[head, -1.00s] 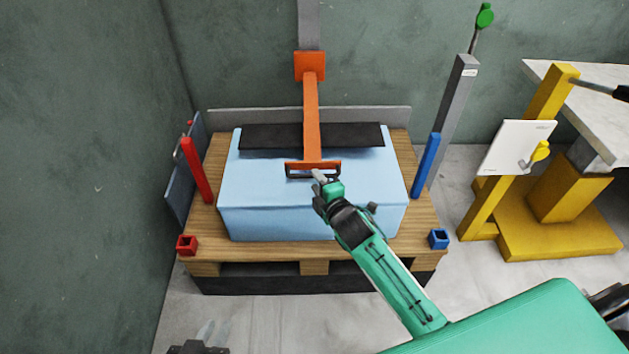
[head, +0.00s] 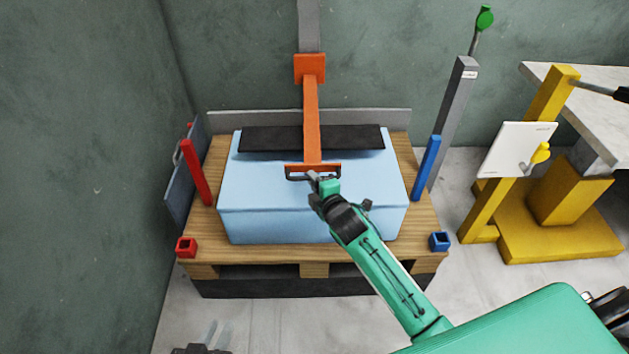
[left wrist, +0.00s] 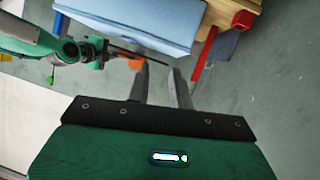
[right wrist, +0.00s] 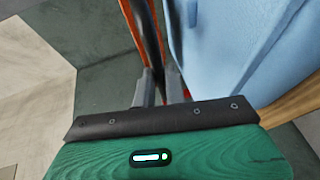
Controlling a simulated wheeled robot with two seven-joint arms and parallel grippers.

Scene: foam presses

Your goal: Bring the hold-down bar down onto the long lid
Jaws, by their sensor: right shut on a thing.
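The orange hold-down bar (head: 312,118) runs forward from its bracket on the rear post, over a light blue block (head: 270,188). A long dark strip (head: 262,139) lies across the back of the block's top; I cannot tell which of these is the long lid. The bar's front end has a dark handle. I cannot tell whether the bar touches the surface below. My right gripper (head: 314,178) is shut on that handle; the right wrist view shows its fingers (right wrist: 160,82) against it. My left gripper (head: 213,326) is low at the left, open and empty; its spread fingers show in the left wrist view (left wrist: 160,68).
The block stands on a wooden pallet (head: 205,253). A red post (head: 197,172) and a blue post (head: 427,167) flank it, with red (head: 186,247) and blue (head: 439,241) sockets in front. A yellow stand (head: 550,235) and a table are at right; a wall is close at left.

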